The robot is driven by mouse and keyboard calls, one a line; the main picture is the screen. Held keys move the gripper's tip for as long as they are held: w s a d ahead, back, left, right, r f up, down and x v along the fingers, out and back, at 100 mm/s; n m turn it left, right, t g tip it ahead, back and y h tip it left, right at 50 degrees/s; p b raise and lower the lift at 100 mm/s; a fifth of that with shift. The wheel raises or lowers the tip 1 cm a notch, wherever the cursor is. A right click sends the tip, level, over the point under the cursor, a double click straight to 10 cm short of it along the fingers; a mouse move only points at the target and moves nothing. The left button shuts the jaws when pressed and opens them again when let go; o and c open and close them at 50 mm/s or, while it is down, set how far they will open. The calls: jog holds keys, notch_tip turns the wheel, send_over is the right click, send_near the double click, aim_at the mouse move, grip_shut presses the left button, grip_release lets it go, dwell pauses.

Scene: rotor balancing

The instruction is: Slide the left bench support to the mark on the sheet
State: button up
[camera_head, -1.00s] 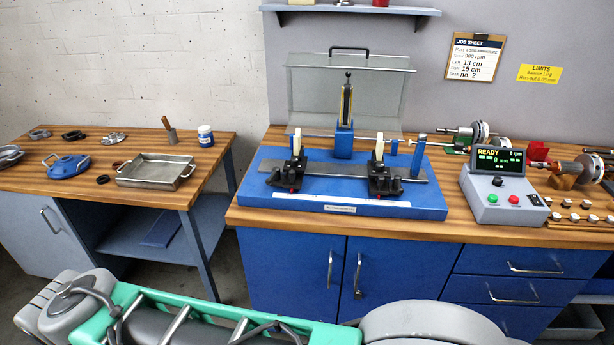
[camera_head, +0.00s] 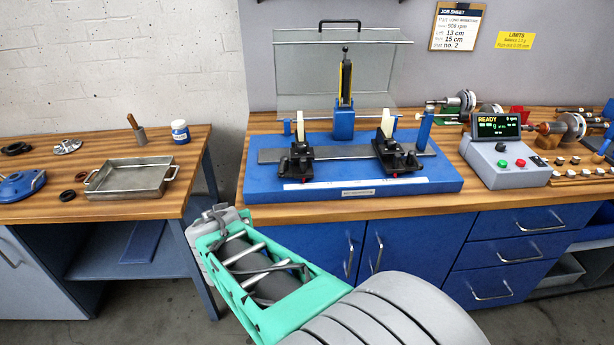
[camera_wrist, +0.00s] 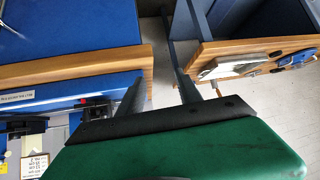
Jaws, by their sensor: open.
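The left bench support (camera_head: 297,156) is a black block with a pale upright piece, on the grey rail of the blue balancing bench (camera_head: 440,181). The right support (camera_head: 394,155) stands further along the rail. A white scale strip runs along the bench front; a mark on it is too small to make out. The job sheet (camera_head: 457,27) on the wall reads Left 13 cm. My gripper (camera_wrist: 158,92) is open and empty in the wrist view, its two dark fingers apart over the gap between the benches. It is clear of the left support.
A clear guard (camera_head: 300,75) stands behind the rail. The control box (camera_head: 507,165) is to the right. On the left table are a metal tray (camera_head: 97,194), a jar (camera_head: 180,132) and blue parts. The wooden strip before the bench is clear.

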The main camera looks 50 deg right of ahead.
jog(key=s+d+m+t+h+b, duration=0.1)
jog(key=s+d+m+h, duration=0.15)
jog(key=d, duration=0.55)
jog(key=s+d+m+h+b, duration=0.1)
jog(key=d+h+b, duration=0.1)
jog(key=d+h, duration=0.35)
jog(key=h, duration=0.1)
send_near(303, 165)
jog(key=d, duration=0.1)
jog(key=shift+m+t, duration=0.3)
jog(key=shift+m, duration=0.15)
jog(key=p+x, duration=0.1)
jog(key=x, duration=0.6)
jog(key=shift+w+f, duration=0.1)
jog(key=shift+f, duration=0.05)
jog(key=shift+w+d, duration=0.25)
jog(key=shift+d, duration=0.1)
grip_shut()
